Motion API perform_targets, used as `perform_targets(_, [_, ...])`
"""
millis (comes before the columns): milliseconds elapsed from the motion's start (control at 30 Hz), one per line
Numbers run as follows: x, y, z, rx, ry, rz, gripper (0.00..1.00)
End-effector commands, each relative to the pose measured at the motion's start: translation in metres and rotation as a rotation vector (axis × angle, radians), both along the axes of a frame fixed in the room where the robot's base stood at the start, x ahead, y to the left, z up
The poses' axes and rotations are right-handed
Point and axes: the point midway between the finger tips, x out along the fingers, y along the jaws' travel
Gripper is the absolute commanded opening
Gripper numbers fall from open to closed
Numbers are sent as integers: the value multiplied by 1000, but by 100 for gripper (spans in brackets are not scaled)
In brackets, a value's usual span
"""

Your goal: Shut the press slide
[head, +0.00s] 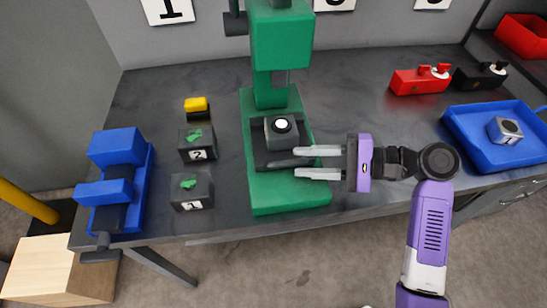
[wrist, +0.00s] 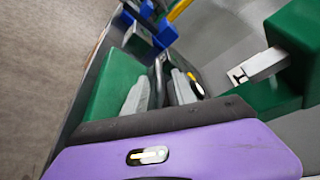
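The green press (head: 290,195) stands at the middle of the dark bench. Its dark slide (head: 262,157) sits low on the green base and carries a grey block with a round white top (head: 282,127). A dark handle bar (head: 290,162) runs along the slide's front. My gripper (head: 297,162) comes in from the right, its two pale fingers apart, one on each side of the bar in the picture. In the wrist view the bar (wrist: 159,78) shows between the fingers. I cannot tell whether either finger touches it.
A blue clamp-like device (head: 118,150) stands at the left bench end. Dark blocks numbered 2 (head: 197,142) and 1 (head: 192,190) and a yellow-black piece (head: 197,106) lie left of the press. A blue tray (head: 480,154) with a grey block and red and black parts (head: 418,82) are right.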

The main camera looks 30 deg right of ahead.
Motion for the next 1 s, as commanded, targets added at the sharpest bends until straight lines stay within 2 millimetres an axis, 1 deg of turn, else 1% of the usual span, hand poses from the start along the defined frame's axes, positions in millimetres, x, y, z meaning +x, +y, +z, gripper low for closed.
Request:
perform_targets(33, [4,8,-1,1,2,5,33])
perform_targets(200, [20,29,-7,1,2,5,33])
perform_targets(400, [33,45,-12,0,1,3,33])
perform_targets(533, [36,49,-13,-1,0,2,33])
perform_targets(767, [37,50,-14,-1,0,1,33])
perform_targets(867, [37,50,-13,-1,0,1,15])
perform_targets(933, [37,49,-13,-1,0,1,1])
perform_targets(1000, [37,50,-13,-1,0,1,0])
